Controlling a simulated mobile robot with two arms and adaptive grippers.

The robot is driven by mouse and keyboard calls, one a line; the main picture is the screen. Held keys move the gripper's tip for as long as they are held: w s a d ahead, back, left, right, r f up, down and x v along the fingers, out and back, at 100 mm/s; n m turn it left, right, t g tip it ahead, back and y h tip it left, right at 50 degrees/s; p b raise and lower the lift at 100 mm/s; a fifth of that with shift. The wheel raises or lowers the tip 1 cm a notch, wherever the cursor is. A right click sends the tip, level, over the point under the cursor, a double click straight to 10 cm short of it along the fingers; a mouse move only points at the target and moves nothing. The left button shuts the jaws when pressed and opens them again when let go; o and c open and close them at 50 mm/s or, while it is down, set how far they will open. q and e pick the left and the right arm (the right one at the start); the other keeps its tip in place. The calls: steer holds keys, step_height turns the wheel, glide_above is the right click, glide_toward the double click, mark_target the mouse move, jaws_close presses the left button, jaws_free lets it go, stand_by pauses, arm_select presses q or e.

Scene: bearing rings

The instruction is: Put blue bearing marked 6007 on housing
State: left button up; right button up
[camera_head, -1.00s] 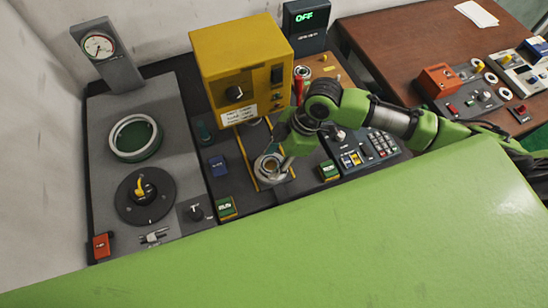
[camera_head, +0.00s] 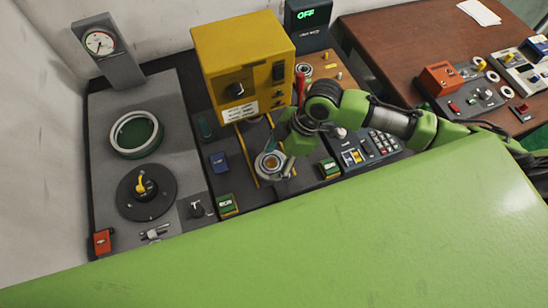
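A pale metal ring (camera_head: 269,163) with a bluish centre sits at the yellow-railed station in front of the yellow machine (camera_head: 240,62). Its marking is too small to read, and I cannot separate the bearing from the housing under it. My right gripper (camera_head: 276,172) reaches in from the right, with grey fingers close around the near and right sides of the ring. Whether the fingers touch it is unclear. My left gripper is not in view.
A grey panel on the left carries a large ring (camera_head: 136,134), a black dial with a yellow handle (camera_head: 146,192) and a gauge (camera_head: 100,42). A keypad unit (camera_head: 366,150) stands right of the station. A big green surface (camera_head: 300,240) fills the foreground.

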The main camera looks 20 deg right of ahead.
steer(key=shift+d+f, duration=0.15)
steer(key=shift+d, duration=0.05)
steer(key=shift+r, duration=0.35)
steer(key=w+b+v, duration=0.1)
steer(key=v, duration=1.1)
steer(key=shift+s+r, duration=0.45)
steer(key=shift+a, duration=0.2)
